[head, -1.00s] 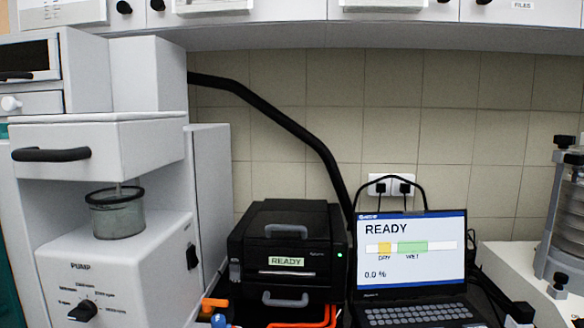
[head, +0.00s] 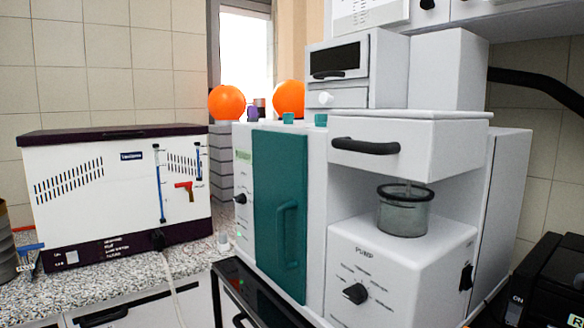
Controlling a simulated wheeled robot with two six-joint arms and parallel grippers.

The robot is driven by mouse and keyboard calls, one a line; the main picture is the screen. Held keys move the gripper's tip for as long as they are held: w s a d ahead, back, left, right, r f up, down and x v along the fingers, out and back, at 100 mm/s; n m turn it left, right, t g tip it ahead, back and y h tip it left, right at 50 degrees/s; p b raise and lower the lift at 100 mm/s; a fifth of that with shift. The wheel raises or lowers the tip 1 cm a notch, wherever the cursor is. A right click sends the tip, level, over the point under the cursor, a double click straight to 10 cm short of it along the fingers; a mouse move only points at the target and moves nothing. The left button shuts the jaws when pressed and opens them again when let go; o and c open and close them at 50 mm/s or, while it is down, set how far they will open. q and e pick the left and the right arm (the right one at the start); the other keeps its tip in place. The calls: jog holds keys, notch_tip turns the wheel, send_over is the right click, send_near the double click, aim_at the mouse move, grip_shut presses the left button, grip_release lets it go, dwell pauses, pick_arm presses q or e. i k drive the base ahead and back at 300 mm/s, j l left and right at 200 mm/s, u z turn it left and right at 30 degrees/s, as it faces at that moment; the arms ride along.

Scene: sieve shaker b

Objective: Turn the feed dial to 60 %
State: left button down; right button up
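No dial in the head view carries a label I can read as feed. A black dial (head: 355,293) sits on the sloped front of a white unit marked PUMP (head: 420,290), with small labels around it that are too small to read. A smaller black knob (head: 240,198) is on the narrow white panel left of a teal door (head: 280,215). I cannot tell which of these, if either, is the feed dial. Neither of my grippers is in view.
A white box with a dark lid (head: 115,190) stands on the speckled counter at left. A black printer (head: 550,285) is at lower right. Two orange balls (head: 227,102) are behind the white machine.

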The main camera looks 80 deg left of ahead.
aim_at(242, 199)
jog(key=u, duration=2.2)
